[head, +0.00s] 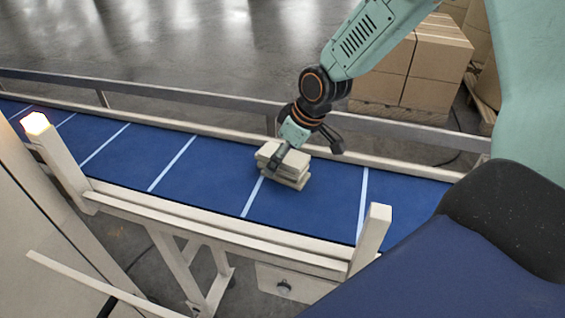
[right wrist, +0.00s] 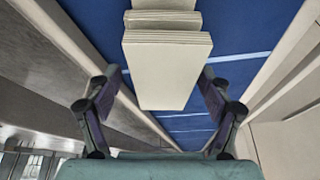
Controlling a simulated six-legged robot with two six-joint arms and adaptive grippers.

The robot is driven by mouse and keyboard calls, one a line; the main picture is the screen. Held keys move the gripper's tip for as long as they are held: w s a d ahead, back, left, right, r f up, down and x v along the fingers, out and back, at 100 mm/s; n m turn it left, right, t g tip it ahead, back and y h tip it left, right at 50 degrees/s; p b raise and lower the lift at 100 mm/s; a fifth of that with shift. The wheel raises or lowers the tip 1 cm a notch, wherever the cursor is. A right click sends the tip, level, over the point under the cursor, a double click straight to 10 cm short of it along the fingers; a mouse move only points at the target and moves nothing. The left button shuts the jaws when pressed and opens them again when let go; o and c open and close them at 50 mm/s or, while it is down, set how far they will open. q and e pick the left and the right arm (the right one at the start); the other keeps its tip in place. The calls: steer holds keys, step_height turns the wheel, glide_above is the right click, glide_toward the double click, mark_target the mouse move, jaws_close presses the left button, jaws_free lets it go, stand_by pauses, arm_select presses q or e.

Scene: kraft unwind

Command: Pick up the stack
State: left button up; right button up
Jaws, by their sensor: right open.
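The stack (head: 285,168) is a small pile of flat cream-coloured pieces on the blue conveyor belt, its layers slightly offset. My right gripper (head: 277,155) reaches down to it from above in the head view. In the right wrist view the stack (right wrist: 167,65) lies between and ahead of the two fingers. The right gripper (right wrist: 160,88) is open, with one finger on each side and a visible gap to the stack. The stack's underside is hidden. My left gripper is not in view.
The blue belt (head: 205,172) has white cross lines and pale side rails (head: 235,228). A post with a lit lamp (head: 36,123) stands at the left. Brown boxes (head: 425,65) sit on a pallet behind the belt. The belt left of the stack is clear.

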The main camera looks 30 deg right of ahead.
steer(key=shift+f, duration=0.2)
stand_by(0.3)
steer(key=c, duration=1.2)
